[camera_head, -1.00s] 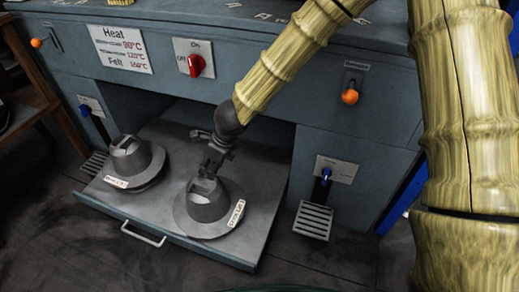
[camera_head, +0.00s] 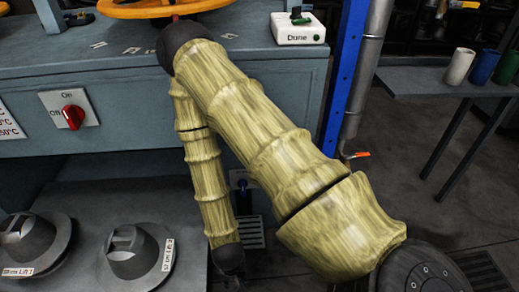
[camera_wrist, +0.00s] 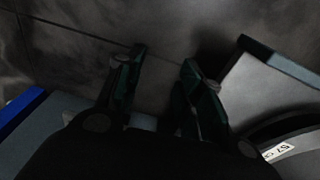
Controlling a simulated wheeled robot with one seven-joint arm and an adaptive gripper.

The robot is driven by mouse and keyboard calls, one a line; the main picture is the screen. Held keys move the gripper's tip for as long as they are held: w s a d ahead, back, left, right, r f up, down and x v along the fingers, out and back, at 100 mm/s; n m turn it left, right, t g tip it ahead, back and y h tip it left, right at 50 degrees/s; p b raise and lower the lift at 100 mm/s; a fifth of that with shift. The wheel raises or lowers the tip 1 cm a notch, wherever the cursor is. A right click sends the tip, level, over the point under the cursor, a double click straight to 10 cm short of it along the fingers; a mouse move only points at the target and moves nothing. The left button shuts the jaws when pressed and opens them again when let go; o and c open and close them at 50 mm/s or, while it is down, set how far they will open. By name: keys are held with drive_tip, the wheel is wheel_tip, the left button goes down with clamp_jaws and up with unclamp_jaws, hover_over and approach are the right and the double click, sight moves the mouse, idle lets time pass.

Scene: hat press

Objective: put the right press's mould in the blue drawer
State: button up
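Two dark grey hat-shaped moulds rest on a pulled-out grey drawer (camera_head: 100,192). The left mould (camera_head: 28,238) has a white size label. The right mould (camera_head: 130,245) has a slotted top and a label that seems to read 57 cm; its rim (camera_wrist: 300,132) shows at the right of the wrist view. My gripper (camera_wrist: 164,57) is open and empty, with its dark green fingers apart, beside the drawer's corner. In the head view it is mostly cut off at the bottom edge. I cannot make out a blue drawer or tell which press the moulds belong to.
The blue-grey machine (camera_head: 150,90) carries a red switch (camera_head: 72,117), an orange wheel (camera_head: 150,7) and a white "Dome" box (camera_head: 298,30). A blue post (camera_head: 345,75) stands right of it. A table (camera_head: 440,84) with several cups is farther right. Floor between is open.

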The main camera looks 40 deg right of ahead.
drive_tip(key=s+d+f+n, duration=0.2)
drive_tip(key=s+n, duration=0.4)
drive_tip(key=s, duration=0.3)
drive_tip(key=shift+s+d+f+g+y, duration=0.2)
drive_tip(key=shift+s+g+y, duration=0.1)
drive_tip(key=shift+s+g, duration=0.1)
drive_tip(key=shift+w, duration=0.1)
idle(0.6)
